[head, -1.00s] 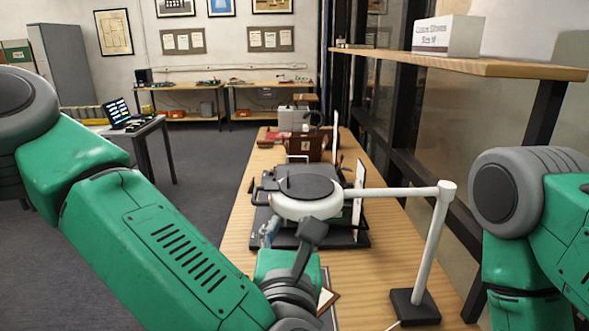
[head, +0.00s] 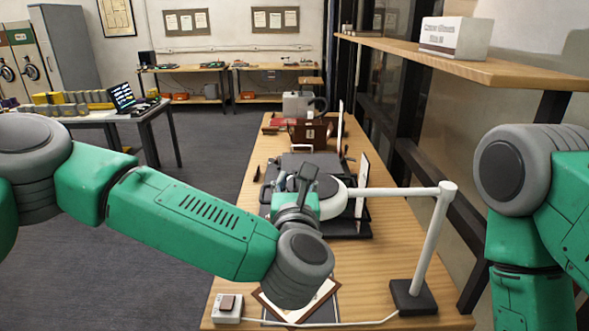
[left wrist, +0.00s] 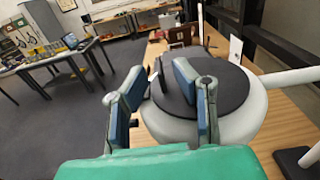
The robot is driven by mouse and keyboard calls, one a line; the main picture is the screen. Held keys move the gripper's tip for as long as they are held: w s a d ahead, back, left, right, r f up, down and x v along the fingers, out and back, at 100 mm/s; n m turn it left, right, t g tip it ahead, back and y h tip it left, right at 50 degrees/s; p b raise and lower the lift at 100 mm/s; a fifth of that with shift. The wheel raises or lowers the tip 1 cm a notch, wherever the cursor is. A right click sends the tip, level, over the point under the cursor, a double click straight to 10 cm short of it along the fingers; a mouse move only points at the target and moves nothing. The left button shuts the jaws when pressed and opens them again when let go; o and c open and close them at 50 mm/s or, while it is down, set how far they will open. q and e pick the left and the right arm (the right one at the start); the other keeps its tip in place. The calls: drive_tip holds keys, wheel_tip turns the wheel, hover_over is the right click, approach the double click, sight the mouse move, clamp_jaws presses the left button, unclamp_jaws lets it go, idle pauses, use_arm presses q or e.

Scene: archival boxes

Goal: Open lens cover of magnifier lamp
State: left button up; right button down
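The magnifier lamp has a round white head (left wrist: 180,125) on a white arm (head: 400,191). Its dark lens cover (left wrist: 225,88) lies flat over the lens in the left wrist view. A thin dark upright tab (left wrist: 160,73) stands at the cover's left edge. My left gripper (left wrist: 158,84) is open, one finger outside the left rim and the other over the cover, with the tab showing between them. I cannot tell whether either finger touches. In the head view my left gripper (head: 303,180) hides much of the lamp head (head: 335,202). My right gripper is out of view.
The lamp's black base (head: 412,297) stands at the table's right. A small white switch box (head: 227,308) with a cable and a framed sheet (head: 300,300) lie in front. A shelf with a white box (head: 454,37) overhangs on the right. Dark equipment stands behind the lamp.

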use_arm(q)
drive_tip(key=shift+w, duration=1.2)
clamp_jaws()
drive_tip(key=shift+w, duration=0.15)
